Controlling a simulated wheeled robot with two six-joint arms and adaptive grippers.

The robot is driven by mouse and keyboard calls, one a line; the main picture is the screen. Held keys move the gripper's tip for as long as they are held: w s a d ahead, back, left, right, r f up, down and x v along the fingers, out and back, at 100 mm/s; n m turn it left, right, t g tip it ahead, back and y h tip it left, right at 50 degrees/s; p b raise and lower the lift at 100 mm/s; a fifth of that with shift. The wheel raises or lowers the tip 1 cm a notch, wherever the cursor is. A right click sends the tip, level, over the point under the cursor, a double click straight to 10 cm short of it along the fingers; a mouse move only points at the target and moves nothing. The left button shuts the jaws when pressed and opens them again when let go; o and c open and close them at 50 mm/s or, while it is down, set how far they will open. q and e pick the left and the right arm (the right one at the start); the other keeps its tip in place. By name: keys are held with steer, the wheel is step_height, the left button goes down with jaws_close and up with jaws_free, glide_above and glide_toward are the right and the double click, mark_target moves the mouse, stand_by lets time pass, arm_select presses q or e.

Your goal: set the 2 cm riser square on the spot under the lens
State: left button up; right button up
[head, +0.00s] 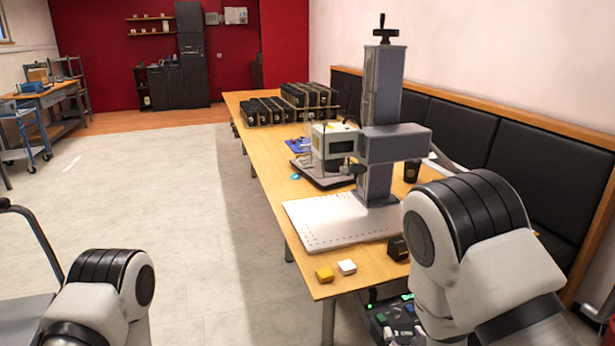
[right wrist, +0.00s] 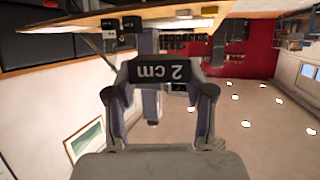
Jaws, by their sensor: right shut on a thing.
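My right gripper (right wrist: 161,82) is shut on the black riser (right wrist: 160,71) marked "2 cm". The label reads upside down in the right wrist view, and the riser is held across both fingers, clear of any surface there. In the head view the bulk of my right arm hides this gripper and the riser. The laser marker (head: 385,90) stands on the table with its grey head (head: 395,143) above a pale base plate (head: 335,222) dotted with holes. The plate's visible part is bare. I cannot make out the lens or the spot clearly. My left gripper is out of view.
A yellow block (head: 324,274), a white block (head: 347,267) and a black block (head: 398,248) sit near the front edge of the wooden table (head: 300,262). A white device (head: 333,143) and several black bins (head: 262,110) stand farther back. A dark cup (head: 411,171) is behind the marker.

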steer(key=s+f, duration=0.4)
steer(key=f, duration=0.1)
steer(key=shift+s, duration=0.15)
steer(key=shift+f, duration=0.1)
